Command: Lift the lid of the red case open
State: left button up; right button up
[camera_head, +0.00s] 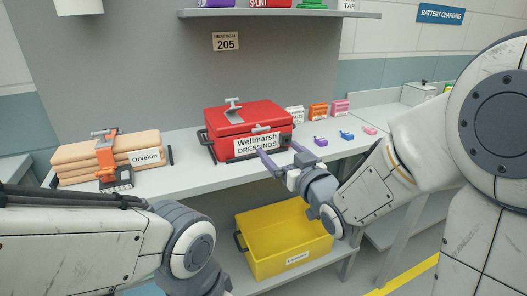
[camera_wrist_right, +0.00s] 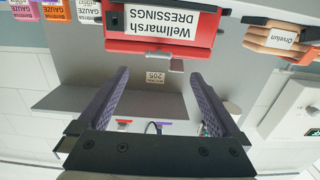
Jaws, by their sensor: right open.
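The red case (camera_head: 248,117) stands on the grey bench with its lid down. A white label reading "Wellmarsh DRESSINGS" is on its front, a grey fitting (camera_head: 232,105) is on top and a dark handle is at its left side. The case (camera_wrist_right: 160,45) appears upside down at the top of the right wrist view, with a grey tab (camera_wrist_right: 177,65) at its edge. My right gripper (camera_head: 284,154) is in front of the case at its lower right, its purple fingers apart and empty. The fingers also show in the wrist view (camera_wrist_right: 159,76). My left arm shows, but its gripper does not.
A strapped tan bundle (camera_head: 105,160) labelled Orvelun lies left of the case. Small boxes (camera_head: 318,111) and several small coloured items (camera_head: 346,135) are to the right. A yellow bin (camera_head: 285,240) sits on the lower shelf. A shelf (camera_head: 265,13) hangs above.

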jog(key=p+x, duration=0.4)
jog(key=x, duration=0.6)
jog(key=shift+w+r+p, duration=0.2)
jog(key=shift+w+p, duration=0.05)
jog(key=shift+p, duration=0.05)
grip_shut()
